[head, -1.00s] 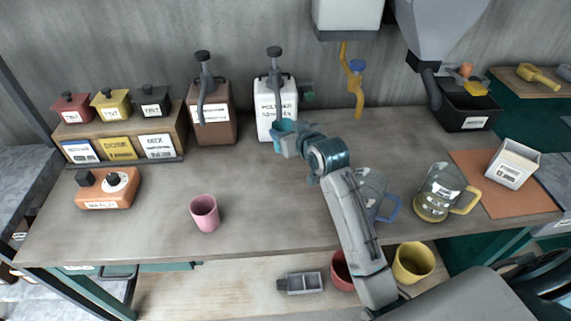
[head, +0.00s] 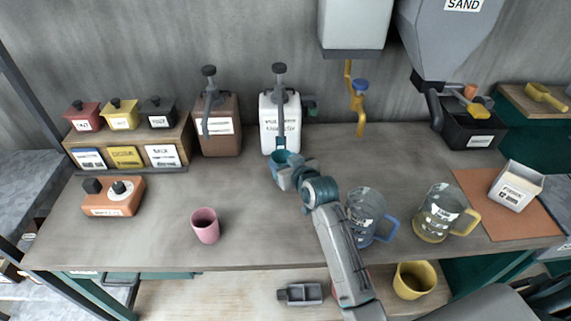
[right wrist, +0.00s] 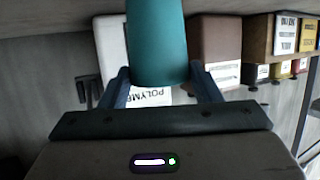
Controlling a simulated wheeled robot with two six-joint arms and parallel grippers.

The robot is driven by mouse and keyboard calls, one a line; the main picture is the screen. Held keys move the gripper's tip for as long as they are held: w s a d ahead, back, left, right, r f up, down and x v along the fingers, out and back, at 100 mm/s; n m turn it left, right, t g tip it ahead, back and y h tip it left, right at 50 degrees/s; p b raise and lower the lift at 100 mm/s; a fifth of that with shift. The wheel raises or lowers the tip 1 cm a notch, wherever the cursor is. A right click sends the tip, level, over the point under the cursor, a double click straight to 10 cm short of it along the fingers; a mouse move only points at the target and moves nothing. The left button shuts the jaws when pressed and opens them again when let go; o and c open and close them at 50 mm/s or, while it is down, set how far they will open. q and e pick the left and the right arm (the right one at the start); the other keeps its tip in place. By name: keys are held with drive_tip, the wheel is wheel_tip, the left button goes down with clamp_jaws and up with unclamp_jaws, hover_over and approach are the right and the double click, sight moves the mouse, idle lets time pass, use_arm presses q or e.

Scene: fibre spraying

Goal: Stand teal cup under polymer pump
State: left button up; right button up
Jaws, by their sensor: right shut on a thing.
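The teal cup (head: 285,162) is in front of the white polymer pump bottle (head: 281,122), below its grey spout. My right gripper (head: 290,172) is shut on the cup's side nearest me. In the right wrist view the teal cup (right wrist: 157,42) stands between the two fingers, and the polymer bottle's label (right wrist: 150,96) shows behind it. I cannot tell whether the cup's base touches the table. My left gripper is not in view.
A brown pump bottle (head: 220,128) stands left of the polymer bottle. A pink cup (head: 206,226) stands on the open table (head: 150,235). A blue-handled jug (head: 366,213) and a yellow-handled jug (head: 437,214) stand to the right of my arm.

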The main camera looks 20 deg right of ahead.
drive_tip(key=shift+f, duration=0.7)
drive_tip(key=o, duration=1)
drive_tip(key=shift+f, duration=0.15)
drive_tip(key=shift+r, duration=0.2)
drive_tip(key=shift+s, duration=0.3)
drive_tip(key=b+v, duration=0.2)
drive_tip(key=v, duration=0.5)
